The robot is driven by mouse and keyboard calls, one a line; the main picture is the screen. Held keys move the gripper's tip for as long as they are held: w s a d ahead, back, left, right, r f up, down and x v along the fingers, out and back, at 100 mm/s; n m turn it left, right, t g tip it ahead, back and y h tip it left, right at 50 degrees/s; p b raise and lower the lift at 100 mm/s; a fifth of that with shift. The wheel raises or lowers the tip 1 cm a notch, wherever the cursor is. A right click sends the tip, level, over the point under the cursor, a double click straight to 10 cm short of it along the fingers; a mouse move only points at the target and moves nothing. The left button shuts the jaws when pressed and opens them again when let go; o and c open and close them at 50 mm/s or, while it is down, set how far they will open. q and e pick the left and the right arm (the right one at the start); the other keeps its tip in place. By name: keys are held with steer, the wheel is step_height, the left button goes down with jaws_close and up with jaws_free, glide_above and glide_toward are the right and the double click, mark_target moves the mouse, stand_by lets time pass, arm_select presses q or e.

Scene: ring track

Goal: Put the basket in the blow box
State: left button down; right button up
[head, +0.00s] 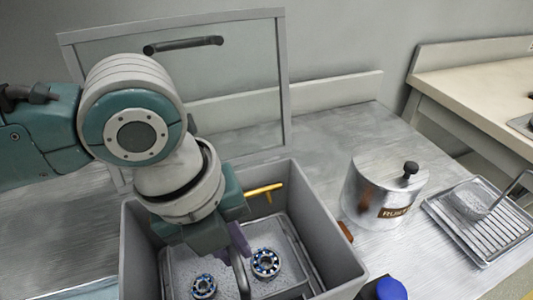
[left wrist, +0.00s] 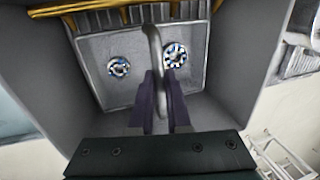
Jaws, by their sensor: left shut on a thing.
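The basket (head: 178,264) is a shallow grey mesh tray with an upright looped handle. It sits inside the blow box (head: 332,246), a grey open-topped box, and carries two ring-shaped bearings (head: 266,262). My left gripper (head: 238,246) reaches down into the box and is shut on the basket's handle. In the left wrist view the purple fingers (left wrist: 160,104) close on both sides of the handle (left wrist: 154,50), with the basket (left wrist: 95,48) beyond them. Whether the basket touches the box floor I cannot tell. My right gripper is out of view.
The box's clear lid (head: 230,80) stands open behind it. A brass nozzle bar (head: 264,189) runs along the inner back wall. A metal pot labelled RUST (head: 372,196) and a ribbed drip tray (head: 484,226) stand to the right. A blue cap (head: 390,289) is near the front.

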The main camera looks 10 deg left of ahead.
arm_select(q)
steer(key=shift+w, duration=0.1)
steer(key=c, duration=0.9)
jaws_free()
steer(key=p+v, duration=0.3)
steer(key=v, duration=0.9)
steer(key=s+d+f+n+t+h, duration=0.2)
steer(key=s+d+n, duration=0.25)
steer(key=n, duration=0.85)
steer(key=s+a+n+y, duration=0.1)
steer(key=s+a+n, duration=0.1)
steer(key=a+n, duration=0.1)
steer(key=s+a+f+n+y, duration=0.1)
steer(key=s+a+n, duration=0.1)
steer(key=a+n, duration=0.2)
steer(key=s+a+f+n+y, duration=0.1)
steer(key=s+a+n+y, duration=0.1)
steer(key=n, duration=0.5)
steer(key=shift+s+a+f, duration=0.1)
steer(key=shift+s+a, duration=0.15)
steer(key=shift+a, duration=0.3)
steer(key=shift+s+a, duration=0.2)
steer(key=shift+a, duration=0.35)
